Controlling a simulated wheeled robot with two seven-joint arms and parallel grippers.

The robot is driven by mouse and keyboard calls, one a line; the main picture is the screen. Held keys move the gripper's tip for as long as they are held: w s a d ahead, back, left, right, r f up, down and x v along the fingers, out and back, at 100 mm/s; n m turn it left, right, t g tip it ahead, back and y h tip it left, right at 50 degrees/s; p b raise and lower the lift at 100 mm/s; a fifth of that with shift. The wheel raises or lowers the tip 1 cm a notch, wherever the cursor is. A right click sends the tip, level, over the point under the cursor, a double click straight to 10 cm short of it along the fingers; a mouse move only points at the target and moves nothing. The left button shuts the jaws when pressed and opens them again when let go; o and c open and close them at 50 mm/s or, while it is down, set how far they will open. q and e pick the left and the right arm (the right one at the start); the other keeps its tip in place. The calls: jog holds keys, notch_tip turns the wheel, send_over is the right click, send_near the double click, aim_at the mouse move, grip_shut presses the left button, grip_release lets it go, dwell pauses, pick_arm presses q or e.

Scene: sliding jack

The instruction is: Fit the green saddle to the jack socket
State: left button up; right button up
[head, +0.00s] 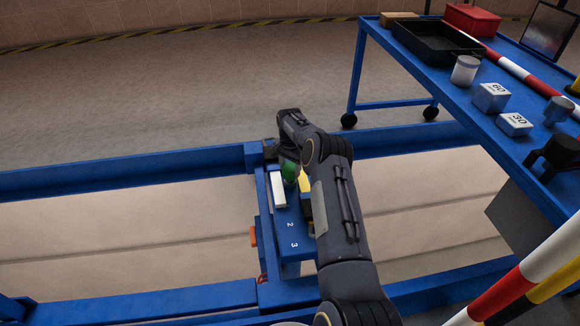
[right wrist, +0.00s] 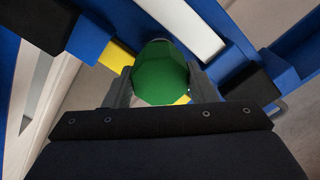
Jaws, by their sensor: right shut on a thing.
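The green saddle (head: 290,171) shows in the head view just left of my right arm, over the blue sliding jack (head: 296,226) marked with white numbers. In the right wrist view the green saddle (right wrist: 160,74) is between the two fingers of my right gripper (right wrist: 160,88), which is shut on it. A small grey-white part shows above the saddle there. The jack socket is not clearly visible; the saddle and my arm cover that area. I cannot tell whether the saddle touches the jack. My left gripper is not in view.
Blue rails (head: 130,169) run across the pit. A white bar (head: 277,189) and yellow part (head: 305,183) lie close to the saddle. On the right, a blue cart (head: 455,98) carries a black tray (head: 436,42), a red box (head: 472,19) and weights. Striped poles stand at lower right.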

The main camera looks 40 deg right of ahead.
aim_at(290, 167)
jog(key=shift+f, duration=0.35)
jog(key=shift+f, duration=0.95)
jog(key=o, duration=1.1)
jog(key=shift+f, duration=0.1)
notch_tip(290, 167, up, 8)
jog(key=p, duration=0.3)
